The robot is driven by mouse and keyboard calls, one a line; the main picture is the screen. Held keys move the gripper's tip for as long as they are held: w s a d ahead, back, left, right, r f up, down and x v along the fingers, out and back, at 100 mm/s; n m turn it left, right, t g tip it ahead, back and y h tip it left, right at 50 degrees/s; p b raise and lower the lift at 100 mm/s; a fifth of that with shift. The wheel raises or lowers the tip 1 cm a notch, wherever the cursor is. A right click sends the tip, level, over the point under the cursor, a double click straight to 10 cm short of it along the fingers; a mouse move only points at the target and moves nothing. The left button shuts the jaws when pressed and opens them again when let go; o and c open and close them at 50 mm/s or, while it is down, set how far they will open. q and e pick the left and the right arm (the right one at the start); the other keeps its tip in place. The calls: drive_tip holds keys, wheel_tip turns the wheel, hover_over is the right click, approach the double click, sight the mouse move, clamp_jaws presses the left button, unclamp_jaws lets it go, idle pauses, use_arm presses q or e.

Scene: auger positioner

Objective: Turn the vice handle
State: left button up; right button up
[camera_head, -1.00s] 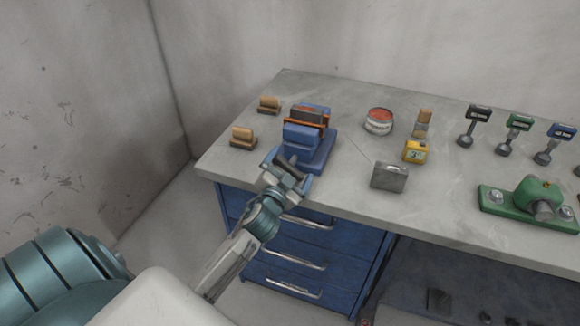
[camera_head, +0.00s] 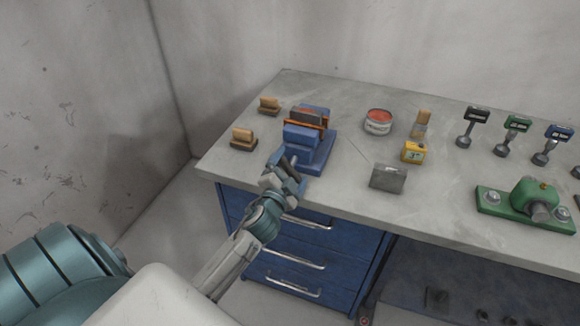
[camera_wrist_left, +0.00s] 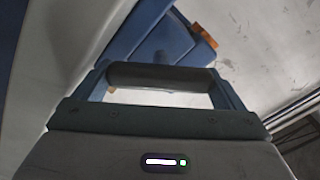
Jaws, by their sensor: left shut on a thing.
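The blue vice (camera_head: 314,158) stands near the front left of the bench, with a dark plate and orange pieces at its jaws. Its handle (camera_wrist_left: 160,77) is a dark rounded bar lying across the left wrist view. My left gripper (camera_head: 288,176) is at the front of the vice, over the bench's front edge. In the left wrist view, the fingers of my left gripper (camera_wrist_left: 162,84) are at the two ends of the bar, shut on it. The blue vice body (camera_wrist_left: 130,35) shows beyond the bar. My right gripper is not in view.
Two tan-and-dark blocks (camera_head: 243,137) sit left of the vice. A red-topped tin (camera_head: 378,121), a yellow box (camera_head: 413,152) and a grey block (camera_head: 388,177) stand to its right. A green fixture (camera_head: 533,201) is far right. Blue drawers (camera_head: 290,262) lie below the front edge.

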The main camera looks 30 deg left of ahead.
use_arm(q)
drive_tip(key=shift+d+m+p, duration=0.15)
drive_tip(key=shift+m+p, duration=0.25)
drive_tip(key=shift+m, duration=0.8)
drive_tip(key=shift+d+m, duration=0.15)
drive_tip(key=shift+m, duration=0.25)
drive_tip(key=shift+w+d+f, duration=0.1)
drive_tip(key=shift+w, duration=0.1)
drive_tip(key=shift+c, duration=1.3)
